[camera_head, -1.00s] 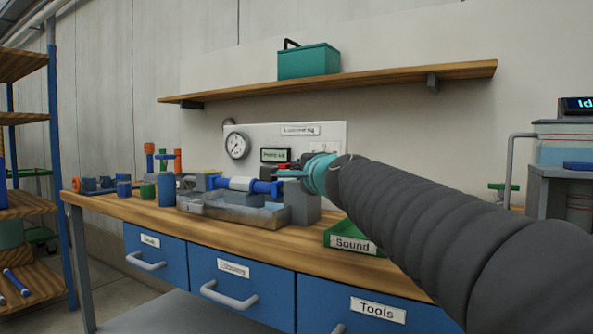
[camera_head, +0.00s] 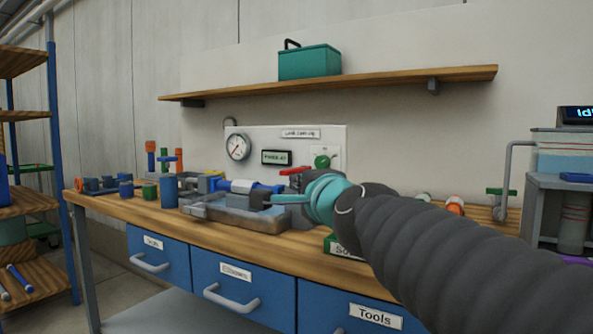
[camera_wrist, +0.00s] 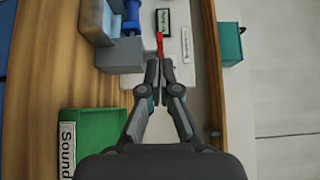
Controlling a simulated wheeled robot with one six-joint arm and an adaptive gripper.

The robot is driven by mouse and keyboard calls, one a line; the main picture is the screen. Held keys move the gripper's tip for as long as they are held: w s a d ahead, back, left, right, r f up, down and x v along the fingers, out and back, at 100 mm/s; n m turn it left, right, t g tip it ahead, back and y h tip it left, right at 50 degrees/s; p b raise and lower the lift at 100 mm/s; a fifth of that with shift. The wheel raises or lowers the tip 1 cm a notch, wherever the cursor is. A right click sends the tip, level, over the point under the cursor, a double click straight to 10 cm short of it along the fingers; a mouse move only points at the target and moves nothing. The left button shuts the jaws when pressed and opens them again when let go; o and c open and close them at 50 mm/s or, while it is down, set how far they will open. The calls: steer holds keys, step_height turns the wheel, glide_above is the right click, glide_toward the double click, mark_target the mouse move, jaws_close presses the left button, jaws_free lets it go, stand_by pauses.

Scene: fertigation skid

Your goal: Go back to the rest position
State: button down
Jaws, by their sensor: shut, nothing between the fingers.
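My gripper (camera_wrist: 159,78) is shut and empty in the wrist view, its fingertips together just short of the red lever (camera_wrist: 160,42). In the head view my gripper (camera_head: 260,200) points left, in front of the workbench fixture, with its teal wrist part and dark arm reaching in from the right. The red lever (camera_head: 294,171) shows just above and behind the wrist there. I cannot tell whether the fingers touch anything.
A blue and white pipe assembly (camera_head: 245,186) lies over a grey tray (camera_head: 225,215) on the wooden bench. A green bin labelled Sound (camera_wrist: 105,138) stands close to my arm. A shelf (camera_head: 370,83) with a green box (camera_head: 309,62) hangs above. Several blue fittings stand at left.

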steer(key=shift+s, duration=0.15)
steer(key=s+f+n+g, duration=0.4)
steer(key=f+n, duration=0.2)
steer(key=f, duration=0.4)
steer(key=s+f+n+g, duration=0.4)
steer(key=f+n, duration=0.2)
steer(key=f, duration=0.4)
steer(key=s+d+f+n+g+h+p, duration=0.1)
steer(key=s+d+f+g+h, duration=0.1)
steer(key=s+d+f, duration=0.3)
steer(key=s+d+f+n+g+h+p, duration=0.1)
steer(key=s+d+f, duration=0.4)
steer(key=s, duration=0.5)
step_height(320, 180, down, 2)
steer(key=shift+d+f+n+g+h+p, duration=0.1)
steer(key=shift+d+n+g+h+p, duration=0.3)
steer(key=shift+n+h, duration=0.25)
